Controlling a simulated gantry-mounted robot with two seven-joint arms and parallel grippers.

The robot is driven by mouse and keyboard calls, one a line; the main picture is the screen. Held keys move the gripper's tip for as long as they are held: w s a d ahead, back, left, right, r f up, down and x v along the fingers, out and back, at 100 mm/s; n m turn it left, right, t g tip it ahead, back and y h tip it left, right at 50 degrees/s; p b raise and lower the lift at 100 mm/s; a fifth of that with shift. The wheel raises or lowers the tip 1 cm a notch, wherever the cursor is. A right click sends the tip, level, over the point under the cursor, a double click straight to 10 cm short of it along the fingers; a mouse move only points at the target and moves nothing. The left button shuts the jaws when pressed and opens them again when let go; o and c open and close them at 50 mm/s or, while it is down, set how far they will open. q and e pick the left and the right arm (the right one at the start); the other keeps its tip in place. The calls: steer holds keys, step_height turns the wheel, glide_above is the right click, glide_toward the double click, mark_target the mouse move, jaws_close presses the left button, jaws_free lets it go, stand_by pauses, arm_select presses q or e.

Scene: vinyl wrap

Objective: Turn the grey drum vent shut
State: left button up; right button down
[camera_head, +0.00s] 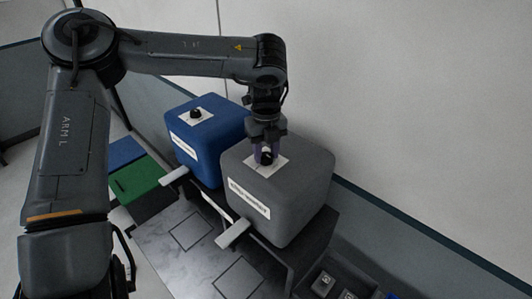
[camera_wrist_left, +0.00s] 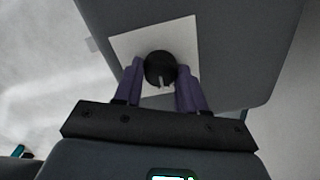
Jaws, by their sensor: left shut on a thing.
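The grey drum (camera_head: 300,186) is a rounded box with a white label on its front, on a dark stand. Its vent is a black round knob (camera_head: 266,157) on a white square plate on top. In the left wrist view the knob (camera_wrist_left: 160,68) has a light pointer mark toward the gripper. My left gripper (camera_head: 264,150) reaches down over the vent from above. Its purple fingers (camera_wrist_left: 160,84) stand on either side of the knob, shut on it. My right gripper is not in view.
A blue drum (camera_head: 207,143) with its own black knob (camera_head: 195,113) stands left of the grey drum. Pale spouts (camera_head: 233,233) stick out in front of both drums. Green (camera_head: 138,183) and blue panels lie at the left. A dark tray (camera_head: 335,278) with small items sits at the lower right. A wall is behind.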

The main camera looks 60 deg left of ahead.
mark_target(265, 155)
arm_select(q)
steer(key=shift+n, duration=0.3)
steer(key=o, duration=1.1)
steer(key=shift+c, duration=0.2)
steer(key=shift+r, duration=0.15)
steer(key=shift+r, duration=0.35)
step_height(265, 155, up, 10)
steer(key=shift+b, duration=0.4)
steer(key=shift+s, duration=0.1)
